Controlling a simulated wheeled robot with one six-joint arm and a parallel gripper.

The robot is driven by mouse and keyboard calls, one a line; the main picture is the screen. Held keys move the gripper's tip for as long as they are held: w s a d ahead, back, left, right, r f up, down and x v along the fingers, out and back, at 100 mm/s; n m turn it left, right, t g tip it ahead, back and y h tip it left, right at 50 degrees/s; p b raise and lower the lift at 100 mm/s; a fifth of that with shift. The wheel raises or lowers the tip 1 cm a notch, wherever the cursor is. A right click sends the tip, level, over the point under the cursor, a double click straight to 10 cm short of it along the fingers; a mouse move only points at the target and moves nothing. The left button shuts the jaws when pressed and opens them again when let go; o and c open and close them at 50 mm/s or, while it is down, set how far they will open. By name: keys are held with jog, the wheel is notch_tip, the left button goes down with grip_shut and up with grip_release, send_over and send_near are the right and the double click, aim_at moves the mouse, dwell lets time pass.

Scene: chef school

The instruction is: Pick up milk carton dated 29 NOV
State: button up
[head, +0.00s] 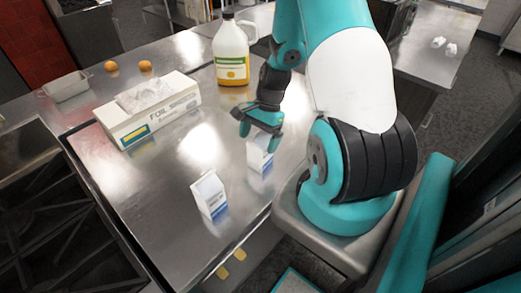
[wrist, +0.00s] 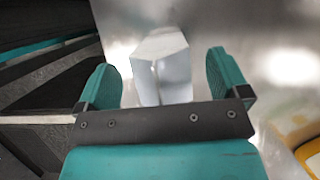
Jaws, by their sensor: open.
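Two white and blue milk cartons stand upright on the steel table. One carton (head: 209,194) is nearer the front edge, clear of the arm. The other carton (head: 260,154) is close to my arm's base, its top partly hidden by my gripper (head: 258,136). The dates are too small to read in either view. My gripper is open above this second carton, fingers pointing down. In the wrist view a pale carton (wrist: 161,62) shows between the two teal fingers, with a gap on both sides. I cannot tell whether the fingertips reach below its top.
A foil box (head: 148,112) lies left on the table (head: 165,215). A large jug with a green label (head: 231,55) stands behind my gripper. Two oranges (head: 145,65) and a metal tray (head: 67,88) are at the back left. Small white cartons (head: 450,48) stand on another counter.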

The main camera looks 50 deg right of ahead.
jog(key=c, duration=1.6)
jog(key=shift+r, duration=0.1)
